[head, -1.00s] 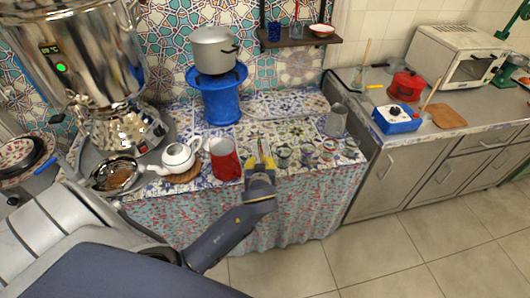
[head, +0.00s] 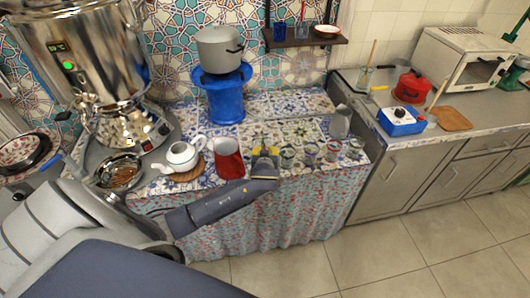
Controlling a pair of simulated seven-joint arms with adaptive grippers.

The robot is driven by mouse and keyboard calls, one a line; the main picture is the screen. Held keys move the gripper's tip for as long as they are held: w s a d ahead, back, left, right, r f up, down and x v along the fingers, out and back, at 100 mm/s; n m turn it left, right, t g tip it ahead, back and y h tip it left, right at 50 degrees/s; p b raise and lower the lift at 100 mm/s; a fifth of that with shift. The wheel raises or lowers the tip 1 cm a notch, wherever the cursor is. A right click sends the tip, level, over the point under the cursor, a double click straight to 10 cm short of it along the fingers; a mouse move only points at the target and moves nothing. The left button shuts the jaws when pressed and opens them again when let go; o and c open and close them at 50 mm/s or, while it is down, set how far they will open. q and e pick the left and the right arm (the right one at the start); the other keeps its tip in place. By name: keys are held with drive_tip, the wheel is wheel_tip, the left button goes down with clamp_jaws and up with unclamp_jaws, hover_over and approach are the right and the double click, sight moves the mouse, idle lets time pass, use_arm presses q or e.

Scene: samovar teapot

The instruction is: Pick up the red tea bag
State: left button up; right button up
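The red tea bag (head: 229,164) looks like an upright, open-topped red container with a pale inside, near the front edge of the tiled counter. My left gripper (head: 265,150) is just to its right, with its yellow-padded fingers pointing toward the back. The fingers look spread apart, and I see nothing held between them. A small gap seems to separate the gripper from the red bag. My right gripper is not in view.
A white teapot (head: 182,156) stands left of the red bag. Several small glasses (head: 310,153) stand close to the right of my gripper. A blue stand (head: 225,97) with a grey pot (head: 219,49) is behind. The tiled counter (head: 298,131) has bare room behind the glasses.

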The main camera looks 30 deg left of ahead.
use_arm(q)
drive_tip(key=shift+x, duration=1.65)
drive_tip(key=c, duration=0.4)
